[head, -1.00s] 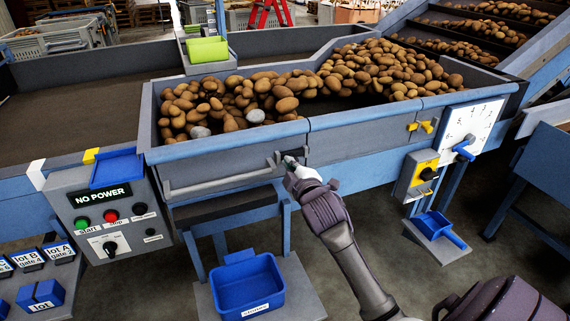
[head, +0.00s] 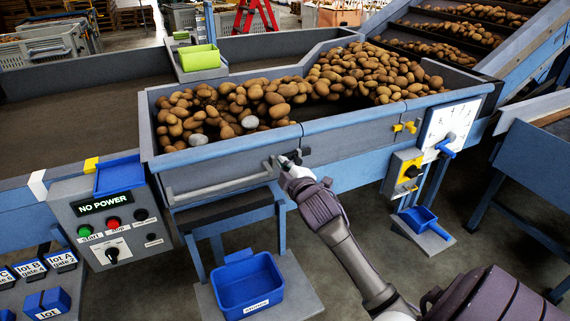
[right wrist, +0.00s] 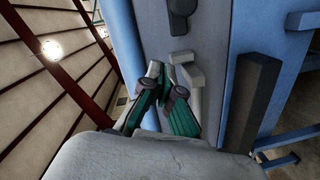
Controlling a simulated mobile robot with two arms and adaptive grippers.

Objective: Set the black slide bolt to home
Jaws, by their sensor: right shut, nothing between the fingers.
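The black slide bolt (head: 294,157) is a small dark piece on the grey front wall of the potato hopper, near the right end of a grey rail. In the right wrist view a dark piece that looks like the bolt (right wrist: 181,12) sits on the grey plate at the top, beyond the fingertips. My right gripper (head: 285,167) is shut and empty, just below and left of the bolt. Its green-padded fingers (right wrist: 164,72) show in the right wrist view beside a light grey block (right wrist: 183,57). I cannot tell whether they touch it. My left gripper is not in view.
The hopper (head: 215,153) holds many potatoes. The grey rail (head: 222,183) runs along its front. A NO POWER control box (head: 130,225) stands at left, a blue bin (head: 249,285) below.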

